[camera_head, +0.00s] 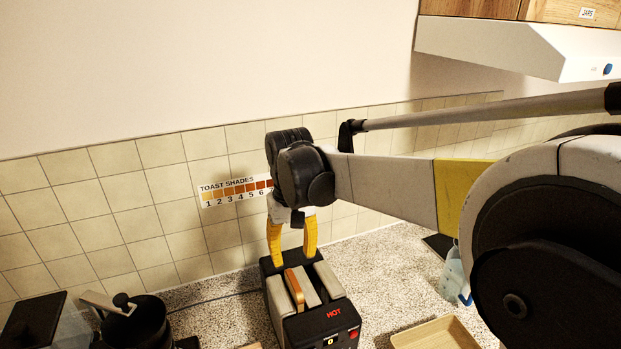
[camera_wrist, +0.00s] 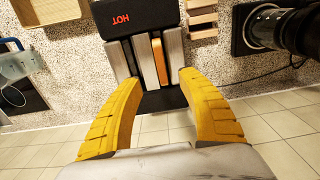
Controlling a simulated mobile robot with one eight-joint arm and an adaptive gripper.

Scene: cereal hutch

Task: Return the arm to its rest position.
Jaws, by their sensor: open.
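My gripper (camera_head: 292,243) has two yellow fingers and hangs just above the back of a black and grey toaster (camera_head: 325,287) in the head view. In the wrist view the fingers of my gripper (camera_wrist: 158,105) are spread apart with nothing between their tips. The toaster (camera_wrist: 118,62) lies just beyond the tips there. A slice of toast (camera_head: 293,288) stands in one toaster slot, and it also shows as an orange-brown strip in the wrist view (camera_wrist: 158,58). The toaster's front reads HOT in red. My arm reaches in from the right.
A toast shades chart (camera_head: 235,190) is on the tiled wall behind my gripper. A black grinder-like appliance (camera_head: 135,320) stands at left. A wooden tray (camera_head: 436,334) and a light-blue jug (camera_head: 453,275) are at right. A white hood (camera_head: 515,48) hangs upper right.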

